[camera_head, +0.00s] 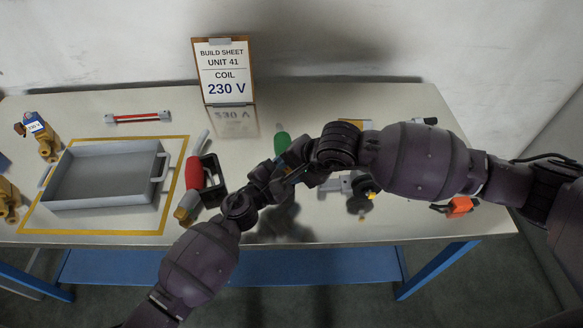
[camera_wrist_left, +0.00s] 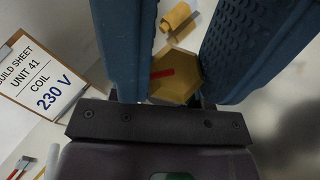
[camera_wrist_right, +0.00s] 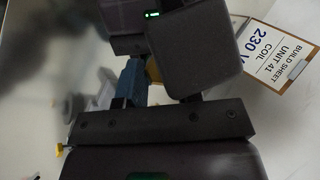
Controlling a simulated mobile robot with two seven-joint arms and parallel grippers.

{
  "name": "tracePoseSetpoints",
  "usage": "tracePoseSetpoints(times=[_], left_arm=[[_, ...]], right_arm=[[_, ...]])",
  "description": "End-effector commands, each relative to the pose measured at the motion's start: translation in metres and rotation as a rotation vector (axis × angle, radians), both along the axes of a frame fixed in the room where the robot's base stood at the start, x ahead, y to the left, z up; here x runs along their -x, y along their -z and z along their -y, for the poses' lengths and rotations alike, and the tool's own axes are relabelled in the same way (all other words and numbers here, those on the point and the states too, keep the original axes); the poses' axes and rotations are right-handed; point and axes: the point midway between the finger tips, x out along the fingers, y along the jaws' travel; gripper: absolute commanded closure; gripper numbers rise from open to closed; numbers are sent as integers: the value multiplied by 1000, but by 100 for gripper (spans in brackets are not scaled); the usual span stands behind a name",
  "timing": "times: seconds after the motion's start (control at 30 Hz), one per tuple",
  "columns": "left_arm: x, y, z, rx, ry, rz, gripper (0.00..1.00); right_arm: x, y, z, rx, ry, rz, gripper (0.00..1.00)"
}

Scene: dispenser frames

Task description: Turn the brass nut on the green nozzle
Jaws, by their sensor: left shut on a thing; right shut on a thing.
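In the left wrist view, a brass hexagonal nut (camera_wrist_left: 174,78) with a red stripe sits between the two blue fingers of my left gripper (camera_wrist_left: 172,85), which is shut on it. In the head view, my left gripper (camera_head: 268,181) meets my right gripper (camera_head: 292,177) above the middle of the table. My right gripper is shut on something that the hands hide. One blue finger (camera_wrist_right: 131,80) shows in the right wrist view, behind the dark left gripper body. A green part (camera_head: 282,142) shows just behind the hands; I cannot tell if it is the nozzle.
A grey tray (camera_head: 52,203) stands inside a yellow outline at left. A red-handled tool (camera_head: 194,173) and a black holder (camera_head: 213,190) lie beside it. The build sheet (camera_head: 224,72) stands at the back. Brass fittings (camera_head: 47,147) lie far left, an orange item (camera_head: 459,206) at right.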

Motion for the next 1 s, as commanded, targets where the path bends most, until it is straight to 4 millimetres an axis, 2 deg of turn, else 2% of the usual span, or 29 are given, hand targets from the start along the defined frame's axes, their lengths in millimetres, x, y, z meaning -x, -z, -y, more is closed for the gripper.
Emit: tracePoseSetpoints(times=[0.03,0.8,1.0], left_arm=[[5,18,-4,-9,-5,-33,100],[5,18,-4,-9,-7,-34,100],[5,18,-3,-10,-5,-33,100]], right_arm=[[1,2,0,-19,17,-4,92],[5,6,0,-507,451,-56,90],[5,5,-1,-552,487,-58,91]])
